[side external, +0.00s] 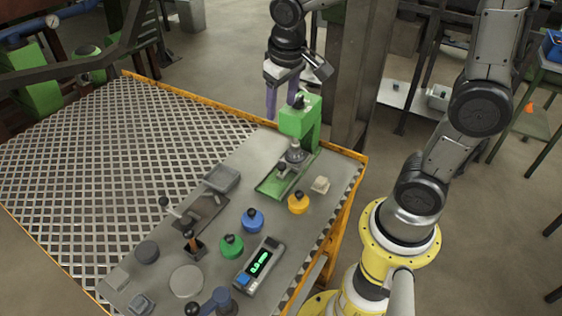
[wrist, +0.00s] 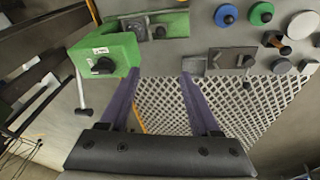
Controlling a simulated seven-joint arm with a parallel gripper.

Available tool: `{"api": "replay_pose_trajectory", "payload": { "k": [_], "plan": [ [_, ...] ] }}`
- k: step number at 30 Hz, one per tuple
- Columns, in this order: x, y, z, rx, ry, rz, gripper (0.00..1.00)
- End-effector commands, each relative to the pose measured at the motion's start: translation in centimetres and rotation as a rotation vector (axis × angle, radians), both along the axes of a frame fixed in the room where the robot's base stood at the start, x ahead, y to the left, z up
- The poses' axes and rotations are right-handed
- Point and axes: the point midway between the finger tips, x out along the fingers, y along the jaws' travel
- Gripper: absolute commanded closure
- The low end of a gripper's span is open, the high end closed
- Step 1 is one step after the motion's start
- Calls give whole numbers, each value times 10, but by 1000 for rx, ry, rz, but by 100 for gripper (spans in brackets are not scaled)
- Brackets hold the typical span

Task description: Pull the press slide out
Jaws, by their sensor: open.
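The green press (side external: 300,122) stands at the back right edge of the metal table. Its green base (side external: 268,188) reaches toward the table's middle, with a grey slide part (side external: 281,172) in it under the ram. In the wrist view the press (wrist: 118,48) is at upper left, with a lever hanging from it, and the slide part (wrist: 158,31) shows at the top. My gripper (side external: 284,104) is behind the press, its purple fingers pointing down. In the wrist view the gripper (wrist: 160,74) is open, with nothing between its fingers. The press partly hides one finger in the side view.
Blue (side external: 252,220), green (side external: 231,246) and yellow (side external: 298,203) knobbed pieces stand on the table. A meter with a lit display (side external: 259,264) lies near the front. A grey block (side external: 221,179) is left of the press. A grating (side external: 120,160) covers the left side.

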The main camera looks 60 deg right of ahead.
Motion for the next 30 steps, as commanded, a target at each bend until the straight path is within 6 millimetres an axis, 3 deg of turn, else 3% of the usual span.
{"api": "replay_pose_trajectory", "payload": {
  "k": [3,6,17,30],
  "plan": [
    [21,-5,-35,-16,99,-4,36],
    [28,-6,-58,-22,160,0,36],
    [25,-10,-96,-22,228,1,36],
    [22,-25,-178,-22,228,1,36]
  ]
}}
